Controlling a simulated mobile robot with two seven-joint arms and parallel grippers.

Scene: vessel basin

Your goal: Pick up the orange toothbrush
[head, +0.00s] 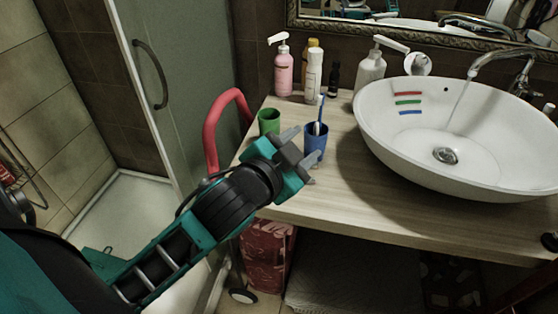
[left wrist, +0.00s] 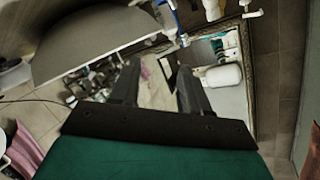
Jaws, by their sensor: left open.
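I cannot make out an orange toothbrush in either view. A blue cup (head: 315,147) stands on the wooden counter (head: 350,205) with a blue toothbrush (head: 321,110) upright in it. A green cup (head: 268,122) stands to its left; I cannot see anything in it. My left gripper (head: 304,144) is open and empty, just in front of the blue cup in the picture and partly overlapping it. I cannot tell whether it touches the cup. In the left wrist view the two fingers (left wrist: 160,70) are apart with nothing held between them. My right gripper is not in view.
A white basin (head: 385,130) with running water fills the counter's right. Pink (head: 283,72) and white (head: 314,75) bottles stand behind the cups, with a white pump dispenser (head: 370,70) beside the basin. A red curved handle (head: 211,130) rises at the counter's left end.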

